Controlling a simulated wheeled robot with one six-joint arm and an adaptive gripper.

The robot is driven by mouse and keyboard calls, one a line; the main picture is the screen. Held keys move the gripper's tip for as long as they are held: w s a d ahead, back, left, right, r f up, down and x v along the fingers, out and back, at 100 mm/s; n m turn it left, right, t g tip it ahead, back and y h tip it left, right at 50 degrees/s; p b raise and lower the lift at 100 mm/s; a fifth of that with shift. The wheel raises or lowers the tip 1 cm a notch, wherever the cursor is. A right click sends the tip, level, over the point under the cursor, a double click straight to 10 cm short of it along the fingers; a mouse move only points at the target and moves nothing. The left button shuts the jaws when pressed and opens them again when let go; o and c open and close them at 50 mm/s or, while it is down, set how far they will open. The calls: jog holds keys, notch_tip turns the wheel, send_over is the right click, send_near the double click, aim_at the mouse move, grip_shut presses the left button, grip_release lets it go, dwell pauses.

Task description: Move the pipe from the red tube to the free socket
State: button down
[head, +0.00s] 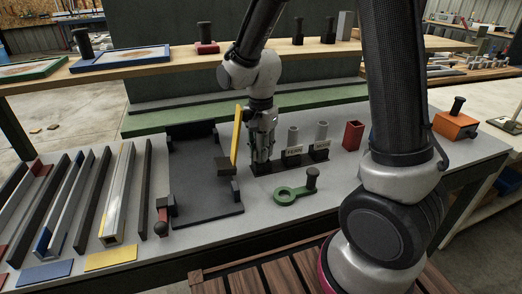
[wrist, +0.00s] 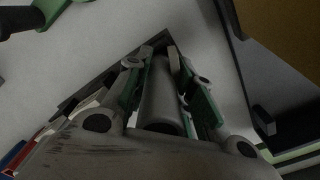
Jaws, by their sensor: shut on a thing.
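My gripper (head: 262,152) points down over the left end of a black rack (head: 276,168). In the wrist view my gripper (wrist: 172,68) is shut on a grey pipe (wrist: 160,98), its fingers on both sides of it. The pipe's lower end is close to the rack; I cannot tell whether it sits in a socket.
A dark tray (head: 205,190) with a yellow upright plate (head: 237,135) stands close left of my gripper. A green ring with a black knob (head: 290,194) lies in front of the rack. Several long bars and channels (head: 118,195) fill the left side. A shelf (head: 180,62) runs behind.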

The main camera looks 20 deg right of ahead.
jog(key=shift+f, duration=0.2)
jog(key=shift+f, duration=0.15)
jog(key=c, duration=1.2)
grip_release()
notch_tip(320, 180, up, 11)
jog(key=shift+r, duration=0.75)
jog(key=s+d+r+n+t, duration=0.2)
jog(key=s+d+r+n, duration=0.1)
jog(key=s+d+n, duration=0.2)
jog(key=s+d+r+n+t, duration=0.2)
jog(key=s+d+r+n, duration=0.2)
jog(key=s+d, duration=0.6)
jog(key=s, duration=0.4)
jog(key=shift+r+n, duration=0.2)
jog(key=shift+n, duration=0.2)
